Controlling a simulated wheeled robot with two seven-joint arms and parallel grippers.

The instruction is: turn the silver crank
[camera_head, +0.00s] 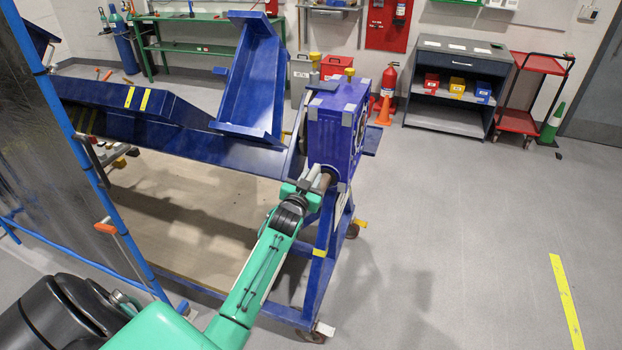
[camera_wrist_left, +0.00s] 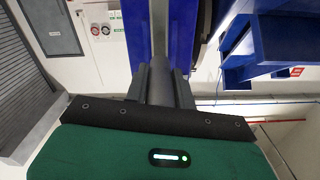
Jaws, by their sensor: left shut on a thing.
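The silver crank (camera_head: 327,179) shows as a short grey cylindrical part on the front face of the blue gearbox (camera_head: 328,128) of the rotary jig. My left gripper (camera_head: 314,184) reaches it from the lower left and is shut on it. In the left wrist view my two dark fingers (camera_wrist_left: 160,88) stand on either side of the grey crank bar (camera_wrist_left: 159,76), with a blue jig post (camera_wrist_left: 176,30) beyond. The gripper hides part of the crank in the head view. My right gripper is in neither view.
The jig's blue beam (camera_head: 170,145) runs left from the gearbox, with an upright blue trough (camera_head: 245,85) on it. A blue-framed screen (camera_head: 60,150) stands at the left. A cone (camera_head: 384,112) and shelf (camera_head: 455,115) stand behind.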

